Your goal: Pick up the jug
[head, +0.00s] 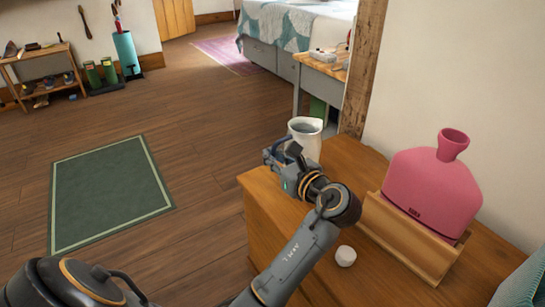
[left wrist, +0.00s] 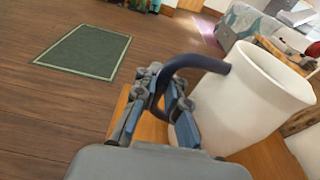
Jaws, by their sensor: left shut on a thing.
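The jug (head: 307,137) is white with a dark blue handle (left wrist: 190,62). In the head view it is at the far left corner of the wooden cabinet top (head: 352,160), partly hidden behind my left gripper (head: 285,152). In the left wrist view the jug body (left wrist: 245,105) fills the right side, slightly tilted in the picture. My left gripper (left wrist: 170,100) is shut on the jug's handle, with the fingers on both sides of it. I cannot tell whether the jug's base touches the cabinet top. My right gripper is not in view.
A pink hot-water bottle (head: 432,184) stands in a wooden holder (head: 410,237) on the right of the cabinet top. A small white round thing (head: 345,256) lies in front of it. A wooden post (head: 364,65) rises behind the jug. Open floor with a green mat (head: 108,190) lies left.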

